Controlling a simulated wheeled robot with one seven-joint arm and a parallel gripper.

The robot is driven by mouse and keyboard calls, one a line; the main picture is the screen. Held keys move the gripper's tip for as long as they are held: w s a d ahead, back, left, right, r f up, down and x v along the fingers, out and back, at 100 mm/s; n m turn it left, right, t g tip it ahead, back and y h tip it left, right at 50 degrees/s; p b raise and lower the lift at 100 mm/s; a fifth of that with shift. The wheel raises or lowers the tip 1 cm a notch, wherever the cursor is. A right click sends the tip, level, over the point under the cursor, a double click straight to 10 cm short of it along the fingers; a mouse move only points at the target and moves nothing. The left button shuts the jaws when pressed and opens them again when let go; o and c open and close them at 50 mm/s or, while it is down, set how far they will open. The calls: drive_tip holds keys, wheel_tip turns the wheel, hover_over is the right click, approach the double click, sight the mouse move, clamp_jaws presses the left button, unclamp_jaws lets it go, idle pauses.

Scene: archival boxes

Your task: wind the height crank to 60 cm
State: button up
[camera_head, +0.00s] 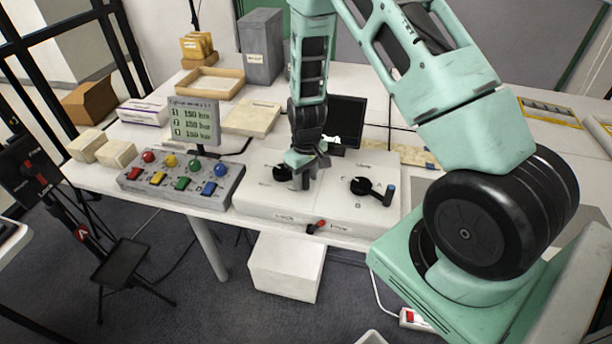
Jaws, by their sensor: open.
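A low white control box (318,207) stands at the table's front edge with two black rotary parts on top. The right one is a crank (362,186) with an arm reaching right to an upright blue-grey handle (390,193). The left one is a black knob or crank hub (281,173), partly hidden by my gripper. The lettering is too small to tell which is the height crank, and no height in cm can be read. My gripper (303,182) points down, open, just right of the left knob. I cannot tell whether it touches anything.
A small red-ended lever (317,226) is on the box's front. To the left are a grey panel (181,184) with coloured knobs and switches, and a display (193,122) with three rows. A black monitor (346,120) stands behind my gripper.

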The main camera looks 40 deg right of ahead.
drive_tip(key=shift+f, duration=0.1)
clamp_jaws()
drive_tip(key=shift+d, duration=0.15)
